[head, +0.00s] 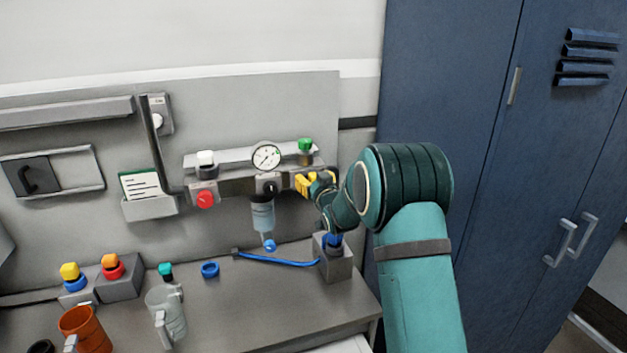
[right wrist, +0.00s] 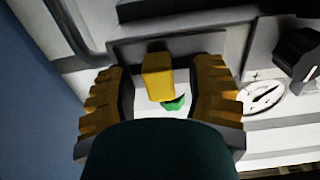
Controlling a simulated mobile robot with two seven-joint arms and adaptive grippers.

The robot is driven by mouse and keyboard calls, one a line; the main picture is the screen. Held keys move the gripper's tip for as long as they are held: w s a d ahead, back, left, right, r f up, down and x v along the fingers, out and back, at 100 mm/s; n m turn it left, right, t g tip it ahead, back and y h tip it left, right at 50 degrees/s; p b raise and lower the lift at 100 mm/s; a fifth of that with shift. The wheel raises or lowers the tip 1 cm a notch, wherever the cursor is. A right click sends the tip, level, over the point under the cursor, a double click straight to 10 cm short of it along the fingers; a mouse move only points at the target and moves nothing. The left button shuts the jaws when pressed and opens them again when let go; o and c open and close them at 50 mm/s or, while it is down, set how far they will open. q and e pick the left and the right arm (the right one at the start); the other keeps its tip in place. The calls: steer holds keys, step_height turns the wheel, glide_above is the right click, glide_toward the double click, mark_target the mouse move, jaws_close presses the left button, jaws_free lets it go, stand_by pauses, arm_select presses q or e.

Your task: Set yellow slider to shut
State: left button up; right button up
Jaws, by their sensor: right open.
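The yellow slider (right wrist: 158,78) shows in the right wrist view as a small yellow block standing out from a dark housing. My right gripper (head: 311,183) is at the right end of the valve and gauge row in the head view. Its two ochre ribbed fingers are open, one on each side of the slider, and gaps show between them and it. In the head view the gripper largely covers the slider, and slider and fingers are hard to tell apart. My left gripper is not in view.
A round gauge (head: 266,156), a green knob (head: 305,146) and a red knob (head: 205,199) are close by. A filter bowl (head: 263,215) hangs below. A grey block (head: 336,262) with a blue hose stands under my wrist. Blue lockers (head: 455,90) stand right.

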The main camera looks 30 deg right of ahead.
jaws_close()
steer(key=a+b, duration=0.1)
steer(key=a, duration=0.1)
steer(key=w+a+b, duration=0.1)
steer(key=a, duration=0.1)
steer(key=shift+a+r, duration=0.1)
steer(key=shift+o, duration=0.9)
jaws_free()
steer(key=shift+a, duration=0.15)
steer(key=shift+o, duration=0.2)
steer(key=shift+w, duration=0.1)
